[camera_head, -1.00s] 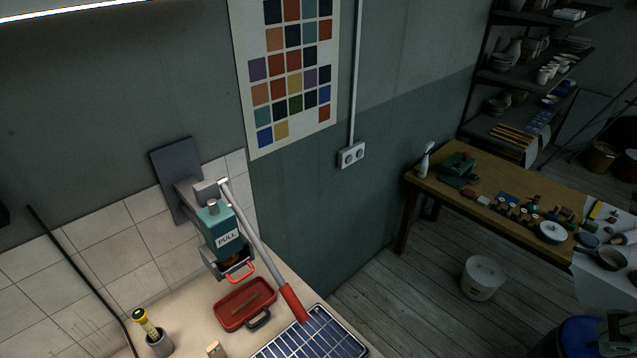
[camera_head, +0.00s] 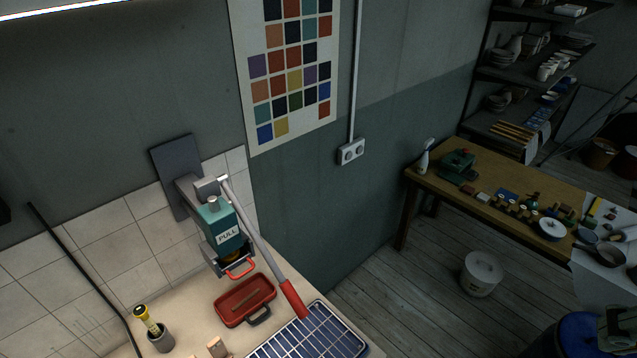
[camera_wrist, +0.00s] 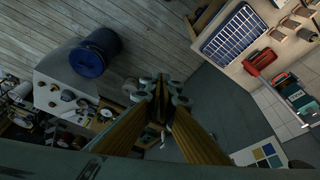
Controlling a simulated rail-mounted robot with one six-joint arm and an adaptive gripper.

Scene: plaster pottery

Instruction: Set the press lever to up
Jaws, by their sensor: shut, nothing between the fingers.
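The press (camera_head: 224,232) is a teal body with a "PULL" label, mounted at the tiled wall in the head view. Its lever (camera_head: 258,240) is a grey bar with a red grip (camera_head: 294,300), sloping down to the right from the press top. My gripper (camera_wrist: 160,92) is shut and empty in the wrist view, well apart from the press, over the floor.
A red tray (camera_head: 243,318) sits below the press and a blue grid rack (camera_head: 318,336) lies under the lever's grip. A yellow-topped tool stands in a grey cup (camera_head: 161,338). A wooden table (camera_head: 447,184) stands right. A blue barrel (camera_wrist: 88,60) stands on the floor.

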